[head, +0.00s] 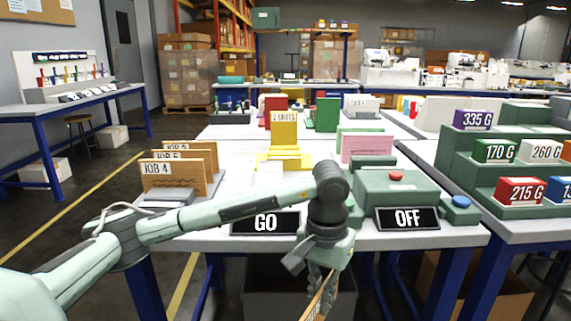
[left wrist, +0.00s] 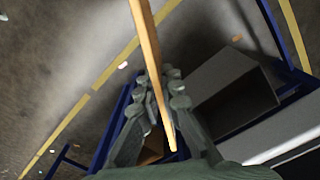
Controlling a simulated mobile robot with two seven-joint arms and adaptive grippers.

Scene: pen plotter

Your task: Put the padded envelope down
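The padded envelope (head: 317,304) is a thin tan-orange sheet, seen nearly edge-on at the bottom of the head view. My left gripper (head: 322,281) is in front of the table's near edge, pointing down, with the envelope between its fingers. In the left wrist view the fingers (left wrist: 160,88) are closed on both faces of the envelope (left wrist: 150,48), which runs out past the fingertips toward the top. The envelope hangs clear of any surface that I can see; its lower end is cut off in the head view. My right gripper is not in view.
A dark open bin (head: 272,303) stands under the table, close to the gripper; it also shows in the left wrist view (left wrist: 238,106). The white table (head: 222,234) holds GO (head: 265,223) and OFF (head: 407,218) signs, a green box with a red button (head: 396,175), and job cards (head: 172,178).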

